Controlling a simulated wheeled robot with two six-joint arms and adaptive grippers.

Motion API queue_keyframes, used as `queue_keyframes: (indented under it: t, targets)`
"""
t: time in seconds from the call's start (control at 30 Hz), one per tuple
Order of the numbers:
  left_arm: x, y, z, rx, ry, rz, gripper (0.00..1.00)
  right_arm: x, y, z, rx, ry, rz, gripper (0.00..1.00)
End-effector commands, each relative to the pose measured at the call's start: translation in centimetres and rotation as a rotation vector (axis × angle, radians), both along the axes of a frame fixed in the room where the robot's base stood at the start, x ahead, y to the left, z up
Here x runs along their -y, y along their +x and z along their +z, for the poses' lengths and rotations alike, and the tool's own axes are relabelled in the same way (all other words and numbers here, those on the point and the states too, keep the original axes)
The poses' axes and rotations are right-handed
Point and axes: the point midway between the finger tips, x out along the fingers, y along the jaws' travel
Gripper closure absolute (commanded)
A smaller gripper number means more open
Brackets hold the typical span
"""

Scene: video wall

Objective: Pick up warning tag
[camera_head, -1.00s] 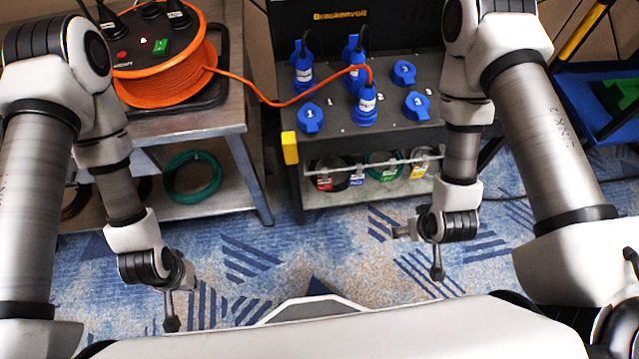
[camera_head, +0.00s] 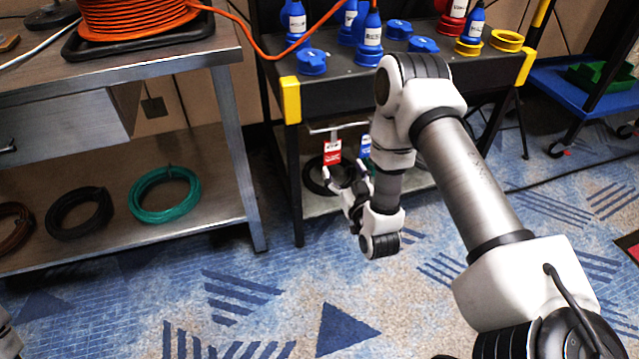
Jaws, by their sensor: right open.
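A red warning tag (camera_head: 332,152) hangs from the light rail (camera_head: 335,127) under the front of the dark power cart (camera_head: 345,86). A blue tag (camera_head: 365,147) hangs to its right, partly hidden by my right arm. My right gripper (camera_head: 346,180) is open and empty, just below and in front of these tags. It appears apart from the red tag, though the exact depth gap is hard to judge. Other tags on the rail are hidden behind my right arm. My left gripper is out of view.
The cart's top carries blue connectors (camera_head: 372,32) and yellow sockets (camera_head: 506,40). A metal workbench (camera_head: 150,57) with an orange cable reel (camera_head: 135,18) stands left, a green cable coil (camera_head: 164,194) on its lower shelf. The carpet (camera_head: 300,300) in front is clear.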

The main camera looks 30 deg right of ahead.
Motion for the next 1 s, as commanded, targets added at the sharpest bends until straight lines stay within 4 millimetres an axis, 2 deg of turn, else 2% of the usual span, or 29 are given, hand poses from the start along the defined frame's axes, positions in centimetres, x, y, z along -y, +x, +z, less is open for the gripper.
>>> queue_keyframes:
  t: [0.03, 0.27, 0.4, 0.5, 0.6, 0.77, 0.87, 0.93, 1.0]
  targets:
    - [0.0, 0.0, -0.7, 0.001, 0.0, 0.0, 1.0, 0.0, 0.2, -0.5, 0.003, -0.001, 0.001, 0.23]
    - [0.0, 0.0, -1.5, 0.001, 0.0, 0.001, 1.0, 0.6, 3.0, -0.2, 0.004, -0.001, 0.002, 0.23]
    - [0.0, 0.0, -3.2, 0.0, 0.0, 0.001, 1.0, 0.9, 5.4, -0.3, 0.006, 0.0, 0.002, 0.23]
    - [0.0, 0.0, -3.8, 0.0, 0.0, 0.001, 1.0, 1.3, 7.0, -0.2, 0.003, -0.001, 0.002, 0.23]
    - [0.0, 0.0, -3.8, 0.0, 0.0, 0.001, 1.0, 1.5, 7.7, 0.0, 0.0, 0.0, 0.002, 0.23]
    - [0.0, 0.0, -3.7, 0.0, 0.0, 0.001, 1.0, 1.4, 7.7, 0.1, -0.001, 0.0, 0.002, 0.23]
    - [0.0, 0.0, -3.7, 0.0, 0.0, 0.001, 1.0, 1.4, 7.7, 0.1, -0.001, 0.0, 0.002, 0.55]
    - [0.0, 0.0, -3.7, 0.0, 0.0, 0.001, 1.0, 1.4, 7.7, 0.1, -0.001, 0.0, 0.002, 0.8]
    - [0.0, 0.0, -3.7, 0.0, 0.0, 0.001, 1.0, 1.4, 7.7, 0.1, -0.001, 0.0, 0.002, 0.81]
